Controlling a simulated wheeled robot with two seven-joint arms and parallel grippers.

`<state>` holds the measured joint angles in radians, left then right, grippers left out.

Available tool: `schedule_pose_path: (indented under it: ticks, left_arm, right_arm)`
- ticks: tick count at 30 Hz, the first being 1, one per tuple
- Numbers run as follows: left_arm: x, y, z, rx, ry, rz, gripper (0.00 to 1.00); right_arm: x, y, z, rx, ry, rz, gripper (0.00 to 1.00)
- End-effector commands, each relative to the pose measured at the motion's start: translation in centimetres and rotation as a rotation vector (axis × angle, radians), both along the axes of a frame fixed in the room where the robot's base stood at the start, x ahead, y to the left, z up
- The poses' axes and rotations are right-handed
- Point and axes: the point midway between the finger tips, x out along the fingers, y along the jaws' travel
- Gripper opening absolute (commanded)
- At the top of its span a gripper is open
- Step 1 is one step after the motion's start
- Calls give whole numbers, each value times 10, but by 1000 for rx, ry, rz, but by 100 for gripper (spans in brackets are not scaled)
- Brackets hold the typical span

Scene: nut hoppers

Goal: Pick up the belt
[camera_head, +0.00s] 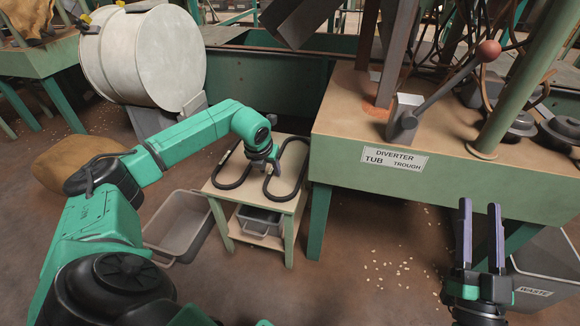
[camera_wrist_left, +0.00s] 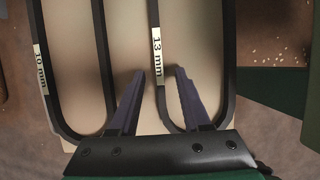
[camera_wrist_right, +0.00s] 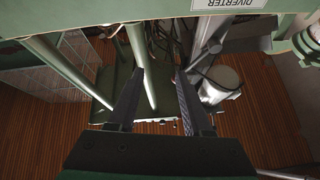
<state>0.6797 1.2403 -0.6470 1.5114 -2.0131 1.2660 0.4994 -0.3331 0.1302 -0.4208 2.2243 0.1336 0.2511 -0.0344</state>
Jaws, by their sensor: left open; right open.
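Two black belt loops lie side by side on a small wooden-topped stand (camera_head: 252,201). The left loop, tagged 10 mm (camera_wrist_left: 104,60), is also in the head view (camera_head: 226,186). The right loop, tagged 13 mm (camera_wrist_left: 229,60), is also in the head view (camera_head: 304,170). My left gripper (camera_wrist_left: 158,76) is open above the stand, with the left strand of the 13 mm belt between its fingers in the picture; I cannot tell how high above it they are. My right gripper (camera_head: 480,206) is open and empty, in front of the diverter table at the right.
A green diverter table (camera_head: 440,187) with a lever stands right of the stand. A grey bin (camera_head: 181,225) is on the floor at left, a tub (camera_head: 262,222) on the stand's lower shelf, and a waste bin (camera_head: 545,265) at far right. A white drum (camera_head: 155,55) stands behind.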

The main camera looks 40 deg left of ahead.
Motion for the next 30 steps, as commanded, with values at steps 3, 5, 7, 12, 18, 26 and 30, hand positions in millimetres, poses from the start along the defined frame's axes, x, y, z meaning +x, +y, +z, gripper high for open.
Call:
schedule_pose_path:
  ticks: [3, 5, 7, 12, 18, 26, 30]
  left_arm:
    - [1, 0, -1, 0, -1, 0, 48]
    - [1, 0, -1, 0, -1, 0, 48]
    - [1, 0, -1, 0, -1, 0, 48]
    - [1, 0, -1, 0, -1, 0, 0]
    - [1, 0, -1, -1, -1, 1, 0]
    - [1, 0, 1, 0, -2, 1, 0]
    - [1, 0, 6, 0, -2, 1, 0]
  right_arm:
    - [-1, -1, 8, 5, -24, -3, 50]
    - [-1, -1, 8, 5, -24, -3, 50]
    - [-1, -1, 8, 4, -23, -3, 50]
    - [-1, -1, 7, 4, -22, -3, 50]
    - [-1, -1, 7, 4, -22, -3, 50]
    - [0, -1, 7, 4, -17, -2, 50]
    - [1, 1, -3, 0, 21, 4, 50]
